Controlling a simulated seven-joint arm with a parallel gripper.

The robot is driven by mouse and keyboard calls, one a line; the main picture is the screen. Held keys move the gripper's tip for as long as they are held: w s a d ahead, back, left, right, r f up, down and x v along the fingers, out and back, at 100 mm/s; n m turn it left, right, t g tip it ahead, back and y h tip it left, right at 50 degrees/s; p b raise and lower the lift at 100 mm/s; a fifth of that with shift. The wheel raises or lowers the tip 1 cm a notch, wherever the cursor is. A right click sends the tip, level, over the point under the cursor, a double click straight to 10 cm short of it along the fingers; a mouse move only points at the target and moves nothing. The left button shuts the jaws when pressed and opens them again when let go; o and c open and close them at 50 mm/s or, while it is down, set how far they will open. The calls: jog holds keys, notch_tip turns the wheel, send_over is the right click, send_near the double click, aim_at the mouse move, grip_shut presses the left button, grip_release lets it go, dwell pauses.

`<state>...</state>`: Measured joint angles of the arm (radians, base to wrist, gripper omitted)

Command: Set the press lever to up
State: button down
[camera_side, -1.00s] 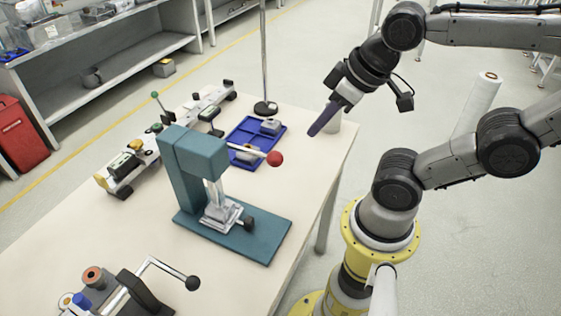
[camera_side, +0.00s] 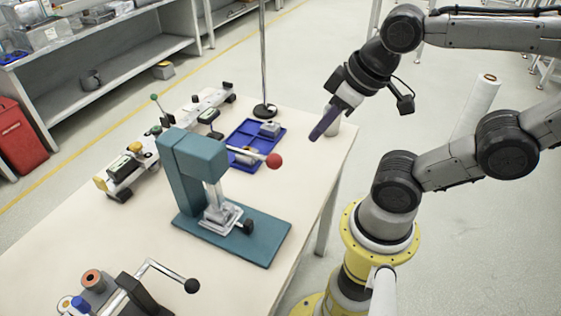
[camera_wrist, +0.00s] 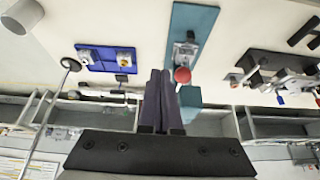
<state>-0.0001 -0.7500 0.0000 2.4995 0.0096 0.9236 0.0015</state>
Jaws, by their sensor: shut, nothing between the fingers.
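The teal press (camera_side: 194,165) stands on its base plate on the table in the side view. Its lever (camera_side: 250,153) is a light bar that sticks out to the right from the press head and ends in a red ball (camera_side: 274,160). The lever lies close to level, with the ball slightly lower. My gripper (camera_side: 316,136) is shut and empty, to the right of the red ball and a little higher in the picture, apart from it. In the wrist view the shut fingers (camera_wrist: 161,78) show just left of the red ball (camera_wrist: 183,75), with the press base (camera_wrist: 190,18) beyond.
A blue tray (camera_side: 238,165) with small parts lies behind the lever. A thin pole on a black foot (camera_side: 265,110) stands near it. A fixture with a black-knobbed crank (camera_side: 192,285) is at the front left. A long rail device (camera_side: 118,175) lies behind the press.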

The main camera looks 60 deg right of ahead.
jog(key=s+a+m+g+y, duration=0.1)
jog(key=a+g, duration=0.1)
jog(key=m+g+y, duration=0.3)
jog(key=m+y, duration=0.7)
jog(key=m, duration=0.2)
send_near(278, 158)
notch_tip(278, 158, down, 5)
jog(key=w, duration=0.2)
jog(key=d+f+m+t+y, duration=0.1)
jog(key=d+f+m+t, duration=0.1)
jog(key=d+f+m, duration=0.15)
jog(key=shift+n, duration=0.35)
jog(key=shift+s+a+f, duration=0.1)
jog(key=shift+a+f, duration=0.05)
jog(key=shift+a, duration=4.2)
